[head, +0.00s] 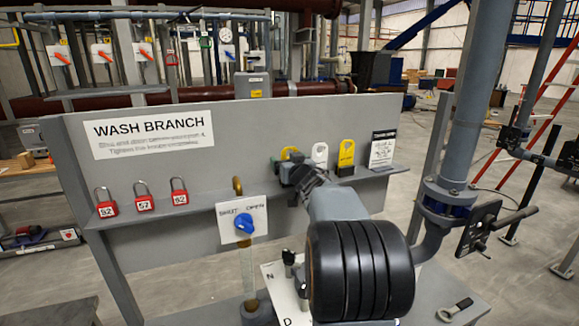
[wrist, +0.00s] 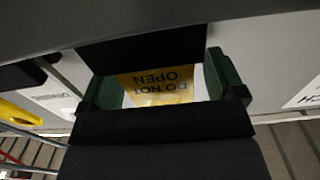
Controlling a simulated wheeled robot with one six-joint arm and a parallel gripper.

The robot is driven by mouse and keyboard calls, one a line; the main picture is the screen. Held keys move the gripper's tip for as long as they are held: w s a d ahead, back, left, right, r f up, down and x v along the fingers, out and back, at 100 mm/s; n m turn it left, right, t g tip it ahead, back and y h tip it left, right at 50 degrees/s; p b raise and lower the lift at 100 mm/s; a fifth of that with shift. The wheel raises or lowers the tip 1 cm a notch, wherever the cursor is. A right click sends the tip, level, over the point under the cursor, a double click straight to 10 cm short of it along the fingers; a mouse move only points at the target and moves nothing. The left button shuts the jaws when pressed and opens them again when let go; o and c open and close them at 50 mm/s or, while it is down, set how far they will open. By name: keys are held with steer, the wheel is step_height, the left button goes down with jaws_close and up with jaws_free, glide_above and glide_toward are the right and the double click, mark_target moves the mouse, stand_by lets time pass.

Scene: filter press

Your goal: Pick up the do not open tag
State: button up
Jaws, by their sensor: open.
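The do not open tag (wrist: 160,92) shows in the wrist view, yellow and white with upside-down "DO NOT OPEN" lettering. My gripper (wrist: 163,79) is open, with a green-padded finger on each side of the tag. A dark part of the gripper covers some of the tag. I cannot tell whether either finger touches it. In the head view my gripper (head: 291,170) is at the shelf on the wash branch board. It largely hides a yellow tag (head: 289,152) behind it.
A white tag (head: 320,154), another yellow tag (head: 346,154) and a printed card (head: 382,149) stand to the right on the shelf. Red padlocks (head: 144,202) stand at its left. A thick pipe (head: 468,120) rises at right.

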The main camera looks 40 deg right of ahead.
steer(key=shift+w, duration=0.4)
steer(key=c, duration=1)
